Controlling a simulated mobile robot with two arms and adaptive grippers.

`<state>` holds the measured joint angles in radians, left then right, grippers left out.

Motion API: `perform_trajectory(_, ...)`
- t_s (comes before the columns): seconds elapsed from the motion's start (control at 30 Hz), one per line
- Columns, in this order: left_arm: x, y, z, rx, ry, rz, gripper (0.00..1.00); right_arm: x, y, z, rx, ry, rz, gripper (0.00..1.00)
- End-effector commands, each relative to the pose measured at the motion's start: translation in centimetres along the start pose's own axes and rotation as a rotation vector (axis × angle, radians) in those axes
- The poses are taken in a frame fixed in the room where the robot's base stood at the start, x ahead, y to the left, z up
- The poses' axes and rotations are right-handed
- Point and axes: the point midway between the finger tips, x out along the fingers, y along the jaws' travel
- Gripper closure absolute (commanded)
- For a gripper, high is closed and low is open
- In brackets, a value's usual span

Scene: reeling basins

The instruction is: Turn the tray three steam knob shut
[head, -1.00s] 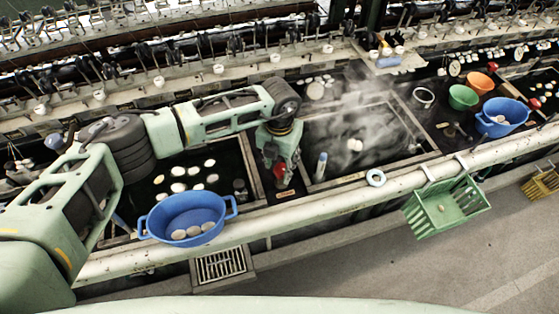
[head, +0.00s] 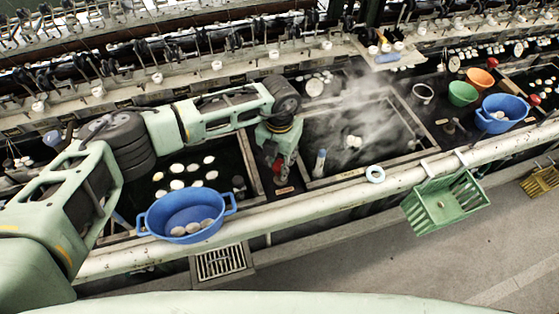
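My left arm reaches in from the left, and its gripper (head: 281,173) points down at the divider between two water basins. A red steam knob (head: 277,166) shows at the gripper's fingers, partly covered by them. The fingers are at or around the knob, but they are too small and dark to tell whether they are closed on it. Right of the divider is a steaming basin (head: 345,180) with white steam over its water. Which tray number this is cannot be read. My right gripper is out of view.
A blue tub (head: 163,229) with cocoons stands on the front rail, left of my gripper. A green crate (head: 421,215) hangs on the rail. Reeling machinery runs behind.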

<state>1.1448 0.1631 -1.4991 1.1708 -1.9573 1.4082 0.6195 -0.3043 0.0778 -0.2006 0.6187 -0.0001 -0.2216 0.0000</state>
Motion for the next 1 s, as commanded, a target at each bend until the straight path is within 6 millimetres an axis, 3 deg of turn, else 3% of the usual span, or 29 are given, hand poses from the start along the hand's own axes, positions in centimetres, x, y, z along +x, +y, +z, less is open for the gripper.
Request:
perform_trajectory(0.6, 0.5, 0.7, 0.5, 0.383, -0.004, 0.015, 0.97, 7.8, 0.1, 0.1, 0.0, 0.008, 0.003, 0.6)
perform_trajectory(1.0, 0.0, 0.6, 0.7, 0.572, -0.004, 0.015, 0.97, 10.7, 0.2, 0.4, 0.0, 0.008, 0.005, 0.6)
